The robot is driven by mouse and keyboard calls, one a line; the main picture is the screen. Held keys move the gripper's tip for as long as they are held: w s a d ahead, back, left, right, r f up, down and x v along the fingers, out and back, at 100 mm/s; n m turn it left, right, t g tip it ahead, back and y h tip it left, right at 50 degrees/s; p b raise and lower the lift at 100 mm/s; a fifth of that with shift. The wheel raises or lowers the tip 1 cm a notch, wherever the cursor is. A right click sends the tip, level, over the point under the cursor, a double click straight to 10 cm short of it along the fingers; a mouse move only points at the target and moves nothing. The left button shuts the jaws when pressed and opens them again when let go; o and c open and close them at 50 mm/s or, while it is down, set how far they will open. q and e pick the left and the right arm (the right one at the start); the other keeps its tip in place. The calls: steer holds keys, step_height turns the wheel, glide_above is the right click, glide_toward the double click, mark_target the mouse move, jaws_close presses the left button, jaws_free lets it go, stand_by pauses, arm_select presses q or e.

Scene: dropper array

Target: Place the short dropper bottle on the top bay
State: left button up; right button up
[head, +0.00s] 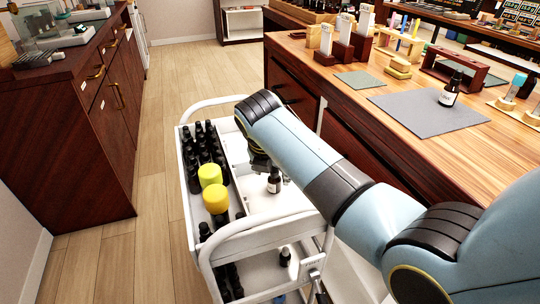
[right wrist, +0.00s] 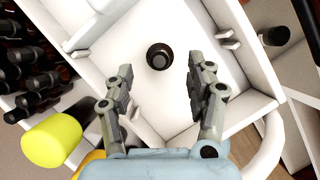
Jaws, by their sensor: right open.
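A dark dropper bottle with a white label (head: 274,182) stands upright in a white bay of the cart's upper level (head: 262,203). In the right wrist view the bottle (right wrist: 160,57) shows from above as a dark round shape on the white floor. My right gripper (right wrist: 157,76) is open, with one finger on each side of the bottle in that view and a visible gap to both. Its height over the bottle is hard to judge. In the head view my right forearm hides most of this gripper. My left gripper is out of view.
Several dark bottles (head: 205,148) and yellow-green caps (head: 215,198) crowd the cart's left side. Another bottle (head: 285,257) stands on the lower shelf. A labelled dark bottle (head: 449,92) stands on a grey mat (head: 415,112) on the wooden counter.

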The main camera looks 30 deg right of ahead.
steer(key=p+v, duration=0.1)
steer(key=v, duration=0.6)
steer(key=shift+r, duration=0.25)
steer(key=shift+a, duration=0.1)
